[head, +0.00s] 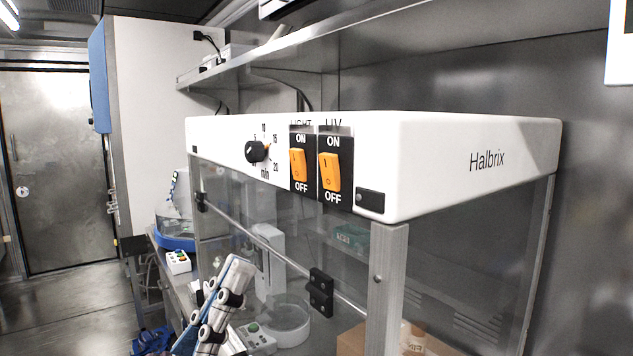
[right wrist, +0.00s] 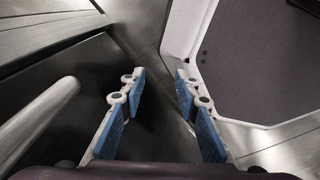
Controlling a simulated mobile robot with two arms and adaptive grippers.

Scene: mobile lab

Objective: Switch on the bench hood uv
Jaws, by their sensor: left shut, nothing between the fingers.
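The bench hood (head: 450,165) is a white-topped box marked Halbrix with clear panels, on the bench. Its front has a UV switch (head: 330,172), an orange rocker on a black plate with ON above and OFF below. I cannot tell for sure which way the rocker is tipped. My left gripper (head: 238,268) is shut and empty, pointing up in front of the clear panel, below and left of the UV switch and apart from it. My right gripper (right wrist: 160,84) is open and empty in the right wrist view, above the floor.
A similar orange LIGHT switch (head: 298,164) sits just left of the UV switch, and a black timer knob (head: 257,151) is further left. A metal shelf (head: 330,60) runs above the hood. Open floor (head: 75,310) lies to the left.

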